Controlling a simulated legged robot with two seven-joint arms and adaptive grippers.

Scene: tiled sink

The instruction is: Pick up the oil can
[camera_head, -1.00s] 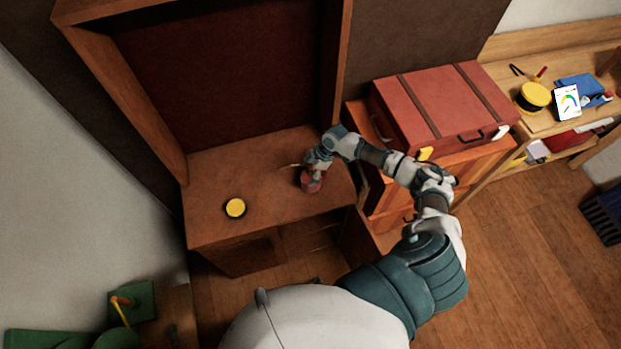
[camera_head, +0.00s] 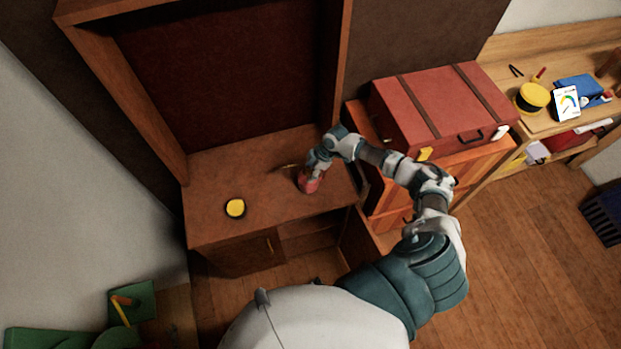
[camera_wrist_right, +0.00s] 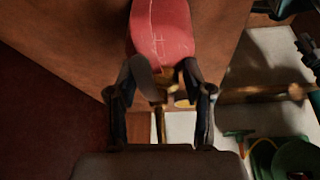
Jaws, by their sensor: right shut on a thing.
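The red oil can (camera_head: 308,184) is at the right part of the wooden cabinet top (camera_head: 265,200). Its thin brass-coloured spout (camera_head: 287,167) points left. My right gripper (camera_head: 315,168) is at the can's upper part and hides some of it. In the right wrist view the red can body (camera_wrist_right: 162,30) is tilted beyond the fingers, and my right gripper (camera_wrist_right: 160,85) is shut on the can near its brass neck. Whether the can's base touches the cabinet top is hard to tell. My left gripper is not in view.
A yellow-topped round tin (camera_head: 235,208) stands on the cabinet top to the left. A red case (camera_head: 440,105) on orange drawers stands close on the right, beside my right arm. A wooden bench (camera_head: 545,120) with small items is farther right. The cabinet top's middle is clear.

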